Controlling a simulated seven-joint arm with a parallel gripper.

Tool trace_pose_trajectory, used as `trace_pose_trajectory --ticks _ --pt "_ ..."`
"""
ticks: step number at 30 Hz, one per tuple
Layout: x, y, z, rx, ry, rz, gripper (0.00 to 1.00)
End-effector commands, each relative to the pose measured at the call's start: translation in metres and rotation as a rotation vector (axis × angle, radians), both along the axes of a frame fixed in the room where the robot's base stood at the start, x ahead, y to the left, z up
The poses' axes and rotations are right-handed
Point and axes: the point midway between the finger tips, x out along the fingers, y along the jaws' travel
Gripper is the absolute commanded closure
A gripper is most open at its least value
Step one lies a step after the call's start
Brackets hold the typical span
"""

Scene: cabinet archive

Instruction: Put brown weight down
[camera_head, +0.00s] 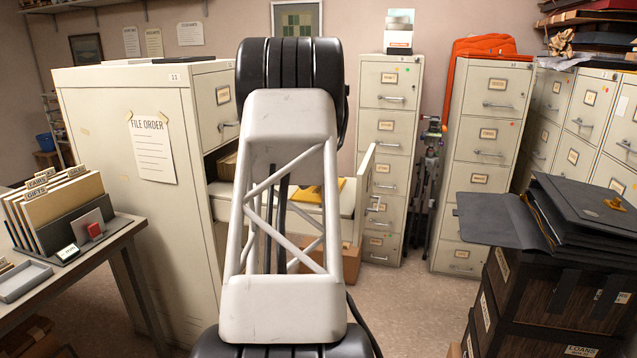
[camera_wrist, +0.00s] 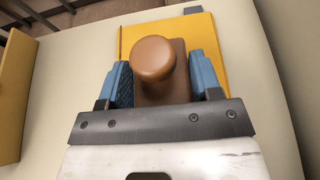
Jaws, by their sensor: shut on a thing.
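The brown weight (camera_wrist: 154,60) has a round knob on top of a block-like body. In the wrist view it sits between the blue pads of my gripper (camera_wrist: 164,85), which is shut on it. A yellow folder (camera_wrist: 194,37) lies behind and under the weight in this view, on a pale surface. I cannot tell whether the weight touches the folder. In the head view my arm hides the gripper and the weight. Part of the yellow folder (camera_head: 325,191) shows beside my arm, at the open drawer (camera_head: 355,205).
The open drawer juts from a tall cabinet (camera_head: 130,190) bearing a "FILE ORDER" sheet. A cardboard box (camera_head: 350,262) stands below it. More cabinets (camera_head: 388,130) line the back. A desk with a file rack (camera_head: 62,215) is left; dark boxes (camera_head: 555,285) stand right. Some floor (camera_head: 420,305) is clear.

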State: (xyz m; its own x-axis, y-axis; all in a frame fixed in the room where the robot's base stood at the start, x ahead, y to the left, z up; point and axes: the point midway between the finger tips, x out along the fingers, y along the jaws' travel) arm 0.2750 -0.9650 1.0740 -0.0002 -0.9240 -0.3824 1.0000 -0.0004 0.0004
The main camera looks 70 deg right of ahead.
Motion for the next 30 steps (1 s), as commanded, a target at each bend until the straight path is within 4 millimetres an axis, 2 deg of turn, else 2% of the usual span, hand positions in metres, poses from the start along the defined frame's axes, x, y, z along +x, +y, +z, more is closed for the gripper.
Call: trace_pose_trajectory --ticks 13,24,30 --pt "0.0 -0.002 -0.001 -0.001 0.0 0.0 0.8" --pt "0.001 -0.002 -0.032 0.0 0.001 0.0 0.8" --pt "0.001 -0.002 -0.034 -0.002 0.0 0.0 0.8"
